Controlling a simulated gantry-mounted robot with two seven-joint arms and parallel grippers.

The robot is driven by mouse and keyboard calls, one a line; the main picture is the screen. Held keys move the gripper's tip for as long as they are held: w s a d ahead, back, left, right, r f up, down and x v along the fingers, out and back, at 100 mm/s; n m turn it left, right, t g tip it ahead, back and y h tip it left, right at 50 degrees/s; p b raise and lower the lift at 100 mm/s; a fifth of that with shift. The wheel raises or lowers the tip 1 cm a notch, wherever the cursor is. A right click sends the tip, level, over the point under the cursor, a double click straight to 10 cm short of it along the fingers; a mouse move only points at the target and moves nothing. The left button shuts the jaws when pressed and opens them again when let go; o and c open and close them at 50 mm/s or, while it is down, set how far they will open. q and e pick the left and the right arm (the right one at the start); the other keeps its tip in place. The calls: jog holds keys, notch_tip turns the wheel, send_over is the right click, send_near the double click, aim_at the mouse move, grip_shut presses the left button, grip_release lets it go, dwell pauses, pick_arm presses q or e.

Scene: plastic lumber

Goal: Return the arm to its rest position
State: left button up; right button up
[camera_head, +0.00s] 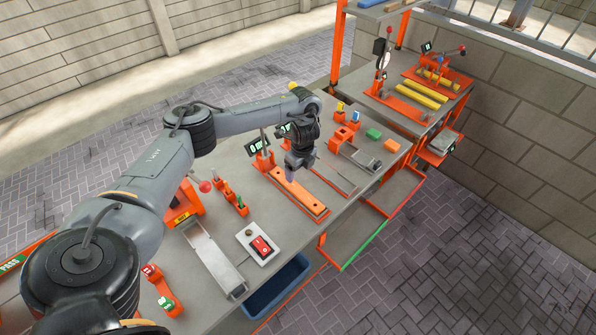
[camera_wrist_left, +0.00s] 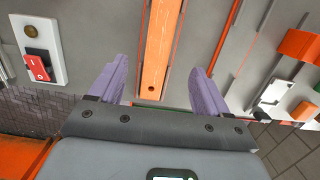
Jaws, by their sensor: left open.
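My left arm reaches in from the left in the head view, and my left gripper (camera_head: 290,172) hangs above the workbench near its middle. In the left wrist view my left gripper (camera_wrist_left: 160,75) is open, with its two purple fingers apart and nothing between them held. An orange bar (camera_head: 304,194) lies on the bench in an orange-edged holder, just below the gripper. In the left wrist view the orange bar (camera_wrist_left: 160,40) runs between the two fingers as seen from above. The height of the fingers over it is hard to tell. My right gripper is not in view.
A white box with a red switch (camera_head: 261,246) stands left of the bar. A green block (camera_head: 374,133) and an orange block (camera_head: 391,146) lie at the right. A blue bin (camera_head: 277,285) is under the front edge. Yellow bars (camera_head: 425,94) lie on the farther bench.

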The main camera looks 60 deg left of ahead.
pick_arm(q)
jog(key=w+d+f, duration=0.1)
jog(key=d+f, duration=0.1)
jog(key=d, duration=0.2)
jog(key=w+d+f+m+t, duration=0.1)
jog(key=d+f, duration=0.1)
jog(key=d, duration=0.2)
jog(key=w+d+f+m, duration=0.1)
jog(key=d+f, duration=0.1)
jog(key=d, duration=0.2)
jog(key=shift+d+f+t+h, duration=0.1)
jog(key=shift+f+t+h, duration=0.05)
jog(key=shift+t+h, duration=0.15)
jog(key=s+d+n+t+h, duration=0.1)
jog(key=s+d+t+h, duration=0.15)
jog(key=d, duration=1.25)
jog(key=s+d+n+t+h, duration=0.1)
jog(key=s+d+t, duration=0.15)
jog(key=d, duration=1.35)
jog(key=s+a+r+n+g+y, duration=0.1)
jog(key=s+a+r+n, duration=0.2)
jog(key=s+a+n, duration=0.35)
jog(key=s+a+r+n+g+y, duration=0.2)
jog(key=s+a+r+n, duration=0.15)
jog(key=s+n, duration=0.6)
notch_tip(320, 180, up, 19)
jog(key=s+m+p, duration=0.2)
jog(key=p, duration=1.8)
jog(key=shift+s+a, duration=0.2)
jog(key=shift+a, duration=0.25)
